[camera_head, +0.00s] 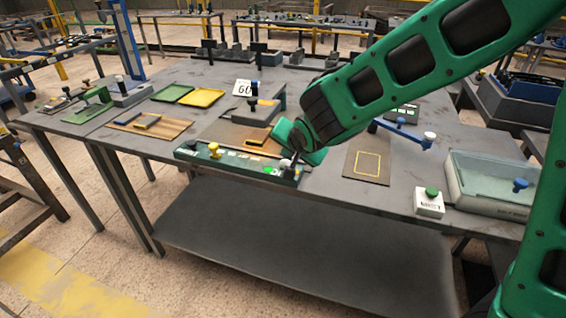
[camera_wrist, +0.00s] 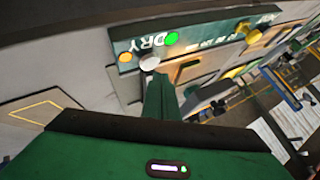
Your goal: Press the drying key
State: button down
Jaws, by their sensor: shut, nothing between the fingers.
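A long dark green control panel (camera_head: 225,158) lies along the front edge of the grey table. Its end with the word DRY shows in the wrist view (camera_wrist: 135,45), upside down, with a lit green lamp (camera_wrist: 172,38) and an orange round spot (camera_wrist: 125,57). A white round cap, seemingly the drying key (camera_wrist: 149,62), sits by the DRY lettering. My gripper (camera_wrist: 154,77) is shut and empty, with its tips right at the white cap. I cannot tell whether they touch or press it. In the head view my gripper (camera_head: 291,172) points down at the panel's right end.
To the right are a flat plate with a yellow square (camera_head: 367,178), a green-button box (camera_head: 430,205) and a grey tray (camera_head: 470,200).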

jog(key=shift+f, duration=0.15)
jog(key=shift+s+f, duration=0.15)
jog(key=shift+f, duration=0.05)
dwell(0.3)
jog(key=shift+f, duration=0.65)
dwell(0.9)
jog(key=shift+r, duration=1.05)
jog(key=shift+r, duration=2.55)
